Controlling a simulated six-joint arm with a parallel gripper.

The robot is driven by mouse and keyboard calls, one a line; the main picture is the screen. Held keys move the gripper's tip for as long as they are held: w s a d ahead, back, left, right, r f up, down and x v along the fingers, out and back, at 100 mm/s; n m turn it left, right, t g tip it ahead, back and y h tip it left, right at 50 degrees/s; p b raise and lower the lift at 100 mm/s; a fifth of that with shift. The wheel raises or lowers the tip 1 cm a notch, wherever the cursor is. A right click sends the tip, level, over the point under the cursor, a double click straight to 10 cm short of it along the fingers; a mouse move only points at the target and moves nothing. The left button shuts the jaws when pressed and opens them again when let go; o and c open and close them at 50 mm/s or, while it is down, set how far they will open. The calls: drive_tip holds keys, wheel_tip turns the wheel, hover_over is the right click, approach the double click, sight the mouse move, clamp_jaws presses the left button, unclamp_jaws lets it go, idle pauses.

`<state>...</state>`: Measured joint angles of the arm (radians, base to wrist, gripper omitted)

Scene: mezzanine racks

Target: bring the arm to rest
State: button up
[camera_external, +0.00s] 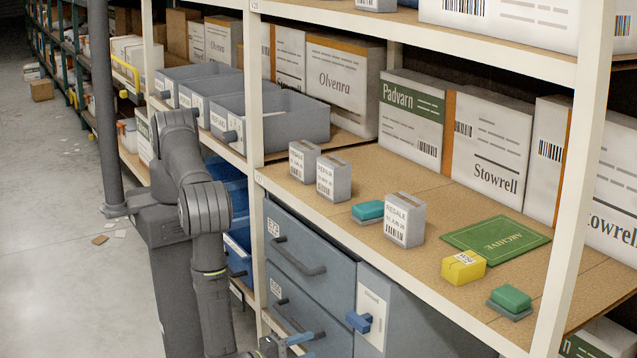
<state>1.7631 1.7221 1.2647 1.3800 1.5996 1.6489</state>
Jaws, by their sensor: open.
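My arm stands at the left of the rack, bent downward. My gripper (292,345) is low at the bottom edge of the picture, in front of the grey drawers (300,262) and below the shelf board. It is partly cut off by the picture edge. Its jaws are open, and I see nothing held between them. It is apart from the things on the shelf.
The shelf (400,255) holds small grey boxes (404,220), teal blocks (510,298), a yellow box (463,267) and a green archive mat (495,236). A blue handle (358,321) sticks out right of my gripper. The aisle floor (50,230) at left is mostly clear.

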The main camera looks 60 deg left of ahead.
sight(359, 326)
drive_tip(key=shift+w, duration=0.1)
drive_tip(key=w, duration=1.7)
drive_tip(key=shift+w, duration=0.15)
drive_tip(key=s, duration=1.8)
drive_tip(key=w, duration=1.8)
drive_tip(key=shift+r+n, duration=0.2)
drive_tip(key=shift+n, duration=0.7)
drive_tip(key=shift+r+n, duration=0.2)
drive_tip(key=shift+n, duration=0.7)
